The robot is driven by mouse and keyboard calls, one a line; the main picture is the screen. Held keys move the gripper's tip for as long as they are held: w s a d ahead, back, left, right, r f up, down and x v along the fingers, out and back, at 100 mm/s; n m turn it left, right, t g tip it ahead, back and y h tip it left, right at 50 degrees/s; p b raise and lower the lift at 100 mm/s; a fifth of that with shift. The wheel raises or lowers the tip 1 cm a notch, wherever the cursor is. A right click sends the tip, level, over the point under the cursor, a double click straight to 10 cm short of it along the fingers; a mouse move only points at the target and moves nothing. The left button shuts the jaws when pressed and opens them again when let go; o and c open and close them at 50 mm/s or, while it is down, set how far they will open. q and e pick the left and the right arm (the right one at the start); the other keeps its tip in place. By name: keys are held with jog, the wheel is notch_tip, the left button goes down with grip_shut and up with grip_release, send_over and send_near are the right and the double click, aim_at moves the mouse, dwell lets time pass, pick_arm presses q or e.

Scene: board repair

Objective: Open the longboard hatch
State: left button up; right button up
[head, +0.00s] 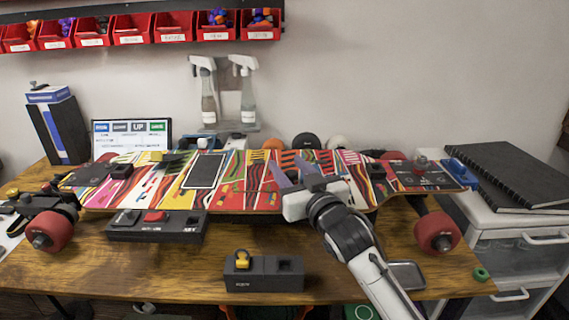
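The longboard (240,197) lies across the wooden workbench, with a multicoloured striped deck and red wheels. A dark rectangular panel with a light edge (205,171), which looks like the hatch, sits left of the middle of the deck. It appears flat on the deck. My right gripper (294,173) is over the deck, to the right of that panel and apart from it. Its two grey-purple fingers are spread, with nothing seen between them. The gripper and its arm hide part of the deck's right half. My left gripper is not in view.
A black box with a red button (157,217) stands before the board. A dark block with a yellow piece (263,272) is at the front edge. Spray bottles (208,90) stand behind. Black binders (510,175) lie on the drawer unit at right.

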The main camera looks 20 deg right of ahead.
jog(key=shift+w+a, duration=0.15)
jog(key=shift+w, duration=1)
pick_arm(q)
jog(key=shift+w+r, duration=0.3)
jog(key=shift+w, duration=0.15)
pick_arm(e)
grip_shut()
pick_arm(q)
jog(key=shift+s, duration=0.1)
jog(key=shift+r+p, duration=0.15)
jog(key=shift+p, duration=0.15)
pick_arm(e)
jog(key=shift+w+r, duration=0.1)
